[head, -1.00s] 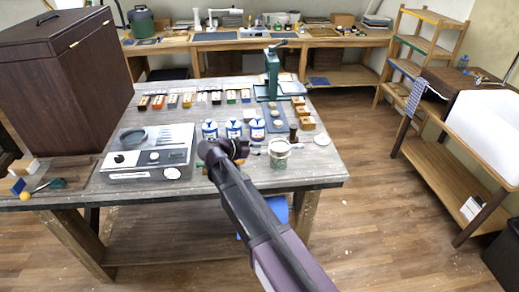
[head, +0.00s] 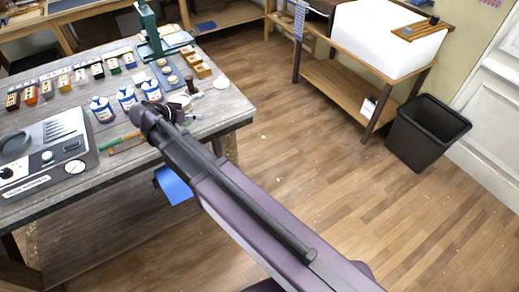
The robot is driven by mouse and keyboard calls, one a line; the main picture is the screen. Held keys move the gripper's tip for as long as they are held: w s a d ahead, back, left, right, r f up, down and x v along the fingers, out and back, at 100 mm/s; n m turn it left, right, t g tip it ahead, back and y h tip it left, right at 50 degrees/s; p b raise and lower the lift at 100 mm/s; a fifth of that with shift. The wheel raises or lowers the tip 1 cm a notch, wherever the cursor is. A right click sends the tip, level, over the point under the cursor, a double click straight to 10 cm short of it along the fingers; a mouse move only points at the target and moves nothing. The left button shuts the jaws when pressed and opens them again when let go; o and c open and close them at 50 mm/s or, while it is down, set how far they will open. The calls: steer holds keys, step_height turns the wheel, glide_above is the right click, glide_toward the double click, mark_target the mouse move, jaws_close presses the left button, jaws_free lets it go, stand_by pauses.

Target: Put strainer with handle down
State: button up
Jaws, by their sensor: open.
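I cannot make out a strainer with a handle for certain. My gripper (head: 168,116) is over the right front part of the worktable (head: 95,178), seen from behind. Its jaws are open, and I see nothing held, though the arm partly hides them. A round dark dish (head: 14,144) sits on the grey panelled box (head: 52,158) at the left, and I cannot tell if it is a strainer. A tool with a green and orange handle (head: 124,139) lies left of my gripper.
Several blue-and-white bottles (head: 102,109) stand left of my gripper. A green press (head: 150,35) and wooden blocks (head: 200,69) are behind it. The floor (head: 310,150) right of the table is clear up to a black bin (head: 427,133) and white sink (head: 385,38).

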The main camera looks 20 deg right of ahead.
steer(key=s+d+f+n+g+y, duration=0.2)
steer(key=s+d+f+n+y, duration=0.1)
steer(key=s+d, duration=0.4)
steer(key=s+d+f+n+g+y, duration=0.3)
steer(key=s+d+y, duration=0.3)
steer(key=d, duration=0.6)
steer(key=shift+s+d+f+n, duration=0.3)
steer(key=shift+s+f+n, duration=0.35)
steer(key=shift+s+n, duration=0.15)
